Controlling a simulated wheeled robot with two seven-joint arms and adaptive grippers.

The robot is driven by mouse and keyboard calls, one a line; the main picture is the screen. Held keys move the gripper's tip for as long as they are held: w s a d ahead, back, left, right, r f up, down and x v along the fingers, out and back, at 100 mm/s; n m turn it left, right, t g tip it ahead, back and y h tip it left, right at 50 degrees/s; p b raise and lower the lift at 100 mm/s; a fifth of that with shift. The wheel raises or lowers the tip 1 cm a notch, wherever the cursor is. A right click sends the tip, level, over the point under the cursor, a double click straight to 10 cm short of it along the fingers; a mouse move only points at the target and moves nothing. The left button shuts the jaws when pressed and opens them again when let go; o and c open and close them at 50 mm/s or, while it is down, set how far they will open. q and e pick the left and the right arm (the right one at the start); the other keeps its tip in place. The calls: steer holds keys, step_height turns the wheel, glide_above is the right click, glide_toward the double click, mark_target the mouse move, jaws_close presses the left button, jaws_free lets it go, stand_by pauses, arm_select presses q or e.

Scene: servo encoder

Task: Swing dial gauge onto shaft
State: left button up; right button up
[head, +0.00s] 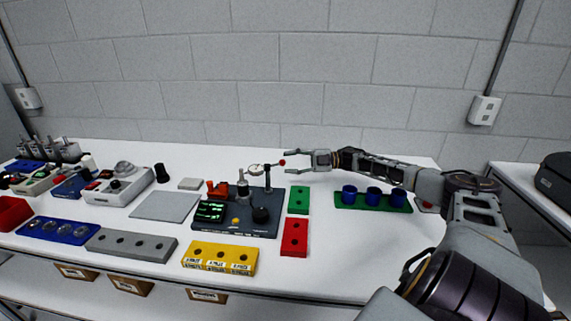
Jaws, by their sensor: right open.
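The dial gauge (256,169) is a small round dial on an arm above the dark base plate (235,224). Its arm is carried by a thin dark post (268,179) and ends in a red knob (282,162) at the right. A metal shaft (242,184) stands upright on the plate, left of the post and below the dial. I cannot tell whether the dial touches the shaft. My right gripper (288,162) is open and points left, with its fingertips close around the red knob. Contact is not clear. My left gripper is not in view.
A green block (299,200) and a red block (294,238) lie right of the plate. A green rack with blue cups (346,202) stands below my right forearm. A yellow block (220,257) and a grey block (131,244) line the front. The table behind the plate is clear.

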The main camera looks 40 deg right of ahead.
steer(key=v, duration=0.8)
steer(key=shift+s+d, duration=0.15)
steer(key=shift+d, duration=0.1)
stand_by(0.4)
